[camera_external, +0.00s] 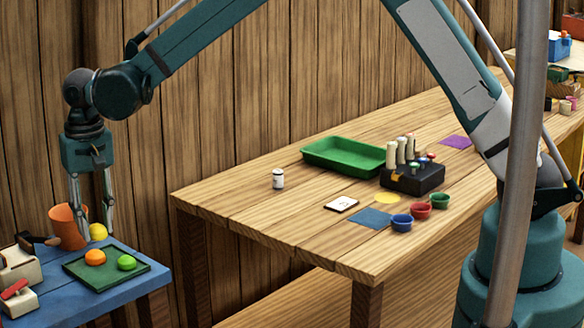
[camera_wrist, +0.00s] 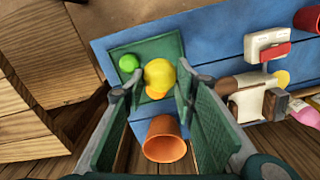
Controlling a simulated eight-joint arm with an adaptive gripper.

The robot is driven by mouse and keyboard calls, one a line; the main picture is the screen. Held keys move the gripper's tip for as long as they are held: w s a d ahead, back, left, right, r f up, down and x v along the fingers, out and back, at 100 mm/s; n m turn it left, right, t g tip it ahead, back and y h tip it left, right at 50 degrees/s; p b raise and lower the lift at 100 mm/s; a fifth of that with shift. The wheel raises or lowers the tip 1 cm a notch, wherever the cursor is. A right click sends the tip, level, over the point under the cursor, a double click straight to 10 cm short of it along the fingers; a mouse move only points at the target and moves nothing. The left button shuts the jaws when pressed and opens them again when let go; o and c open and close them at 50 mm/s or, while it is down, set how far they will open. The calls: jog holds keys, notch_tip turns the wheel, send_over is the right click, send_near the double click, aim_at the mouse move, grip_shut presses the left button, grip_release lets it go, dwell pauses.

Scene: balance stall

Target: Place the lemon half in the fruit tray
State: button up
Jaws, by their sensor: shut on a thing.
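The yellow lemon half (camera_external: 98,232) is held between the two fingertips of my gripper (camera_external: 97,234), above the back edge of a small green tray (camera_external: 75,269). In the wrist view the lemon half (camera_wrist: 159,73) sits between the fingertips (camera_wrist: 160,80) and overlaps the tray (camera_wrist: 170,47) behind it. The tray lies on a blue table and holds an orange fruit (camera_external: 95,257) and a green fruit (camera_external: 127,262). The lemon half mostly covers the orange fruit in the wrist view. The green fruit (camera_wrist: 128,63) shows beside it.
An orange cup (camera_external: 65,228) stands close beside my gripper on the blue table (camera_external: 60,308). Scales-like cream and red items (camera_external: 18,297) are at the left. A wooden table (camera_external: 240,215) holds a larger green tray (camera_external: 340,158), a small white bottle (camera_external: 278,179) and colored cups.

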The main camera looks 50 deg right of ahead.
jog(key=shift+s+a, duration=0.25)
jog(key=shift+a, duration=0.4)
send_over(100, 278)
jog(key=shift+f, duration=3.1)
jog(key=shift+f+b, duration=0.4)
jog(key=shift+f, duration=1.45)
jog(key=shift+f, duration=0.2)
jog(key=o, duration=0.8)
